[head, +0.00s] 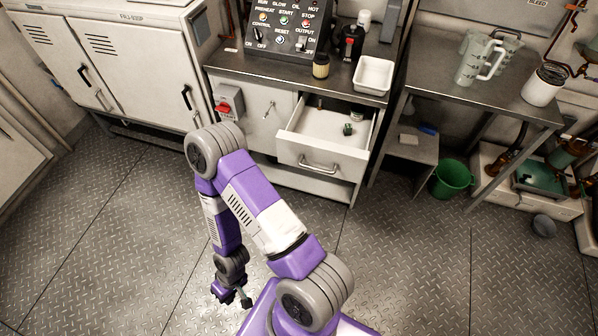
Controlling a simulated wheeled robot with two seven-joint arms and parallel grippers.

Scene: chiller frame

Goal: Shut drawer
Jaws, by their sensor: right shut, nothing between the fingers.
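The drawer (322,155) is white and pulled well out of the cabinet under the steel counter. Its front panel carries a curved metal handle (319,166). A small green item (348,129) and a few other small things lie inside it. My right gripper (241,298) hangs low over the floor at the bottom of the head view, shut and empty. It is well below and to the left of the drawer, touching nothing that I can see. My left gripper is not in view.
A control panel (286,26), a dark jar and a white tray (373,76) stand on the counter. A green bucket (451,179) stands at right. The floor before the drawer is clear.

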